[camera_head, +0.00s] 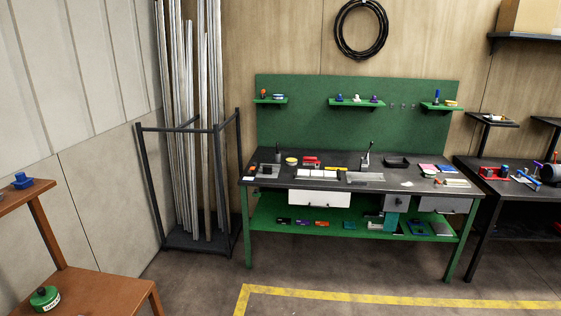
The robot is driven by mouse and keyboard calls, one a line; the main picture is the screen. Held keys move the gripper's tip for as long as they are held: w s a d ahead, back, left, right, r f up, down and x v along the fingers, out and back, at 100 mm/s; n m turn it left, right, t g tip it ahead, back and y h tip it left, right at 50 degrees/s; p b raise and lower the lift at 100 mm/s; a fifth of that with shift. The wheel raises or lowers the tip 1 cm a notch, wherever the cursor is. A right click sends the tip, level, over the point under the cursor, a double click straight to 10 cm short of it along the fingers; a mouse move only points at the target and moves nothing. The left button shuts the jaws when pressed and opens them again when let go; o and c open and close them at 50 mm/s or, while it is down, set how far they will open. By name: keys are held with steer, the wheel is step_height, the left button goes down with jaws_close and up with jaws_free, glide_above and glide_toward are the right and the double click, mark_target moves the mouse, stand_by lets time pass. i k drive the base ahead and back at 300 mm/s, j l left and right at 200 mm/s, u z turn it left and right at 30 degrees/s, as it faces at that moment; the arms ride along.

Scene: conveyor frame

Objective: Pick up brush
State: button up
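I cannot single out a brush for certain; many small items are too small to tell apart. Several lie on the dark top of the green workbench (300,184), among them a red item (312,161), a yellow round item (291,161) and pale flat pieces (457,183). More small items stand on the green wall shelves (340,102) and on the bench's green lower shelf (270,235). My gripper is not in view.
A dark rack (181,129) of metal bars stands left of the bench. A brown wooden stand (105,294) with a green round item (44,298) is at the near left. A second dark table (535,198) is at right. The floor (350,277) before the bench is clear, with yellow tape.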

mark_target(311, 160)
steer(key=i, duration=2.1)
steer(key=i+u, duration=0.1)
steer(key=i, duration=0.65)
steer(key=i+l, duration=0.15)
steer(key=i, duration=0.55)
steer(key=i+l+u, duration=0.15)
steer(key=i, duration=0.6)
